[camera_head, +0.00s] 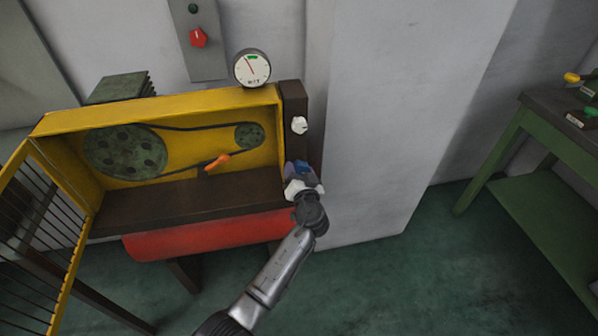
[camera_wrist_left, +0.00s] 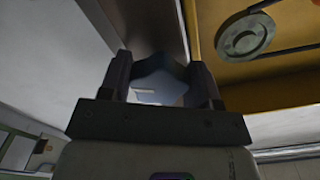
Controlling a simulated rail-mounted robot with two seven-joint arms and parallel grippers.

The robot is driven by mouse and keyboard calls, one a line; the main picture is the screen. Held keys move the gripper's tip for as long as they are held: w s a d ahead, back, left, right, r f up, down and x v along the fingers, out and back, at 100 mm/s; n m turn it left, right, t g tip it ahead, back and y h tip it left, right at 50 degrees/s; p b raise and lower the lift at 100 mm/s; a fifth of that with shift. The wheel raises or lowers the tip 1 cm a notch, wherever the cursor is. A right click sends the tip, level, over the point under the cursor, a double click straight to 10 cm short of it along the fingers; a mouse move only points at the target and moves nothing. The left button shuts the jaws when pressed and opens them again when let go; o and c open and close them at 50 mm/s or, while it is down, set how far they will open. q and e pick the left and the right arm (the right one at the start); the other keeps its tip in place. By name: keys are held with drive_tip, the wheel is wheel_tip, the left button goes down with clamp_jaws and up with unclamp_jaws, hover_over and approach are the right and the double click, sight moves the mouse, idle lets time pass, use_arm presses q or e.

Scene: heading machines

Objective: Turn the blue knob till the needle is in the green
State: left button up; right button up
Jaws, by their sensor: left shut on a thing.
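The blue knob (camera_head: 301,167) is on the dark brown right side panel of the yellow machine, mostly covered by my gripper. My left gripper (camera_head: 303,180) is shut on it. In the left wrist view the pale blue knob (camera_wrist_left: 160,88) sits between the two dark fingers of my left gripper (camera_wrist_left: 162,75). The round white gauge (camera_head: 252,68) stands on top of the machine at its right end. Its thin needle points up and slightly left, close to the left end of the green mark. I cannot tell whether it is inside the green. My right gripper is not in view.
A white knob (camera_head: 299,125) is above the blue one on the same panel. The yellow housing (camera_head: 150,105) is open, with pulleys, a belt and an orange handle (camera_head: 217,162). A red switch (camera_head: 198,38) is on the wall. A green workbench (camera_head: 540,180) stands at the right.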

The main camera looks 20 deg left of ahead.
use_arm(q)
drive_tip(key=m+p, duration=0.1)
drive_tip(key=m, duration=0.2)
drive_tip(key=shift+a+r, duration=0.1)
drive_tip(key=shift+r, duration=0.05)
drive_tip(key=m+p, duration=0.1)
drive_tip(key=m, duration=0.2)
drive_tip(key=shift+r, duration=0.1)
drive_tip(key=shift+s+m+p, duration=0.1)
drive_tip(key=shift+m+p, duration=0.65)
drive_tip(key=shift+m, duration=1.15)
drive_tip(key=o, duration=0.9)
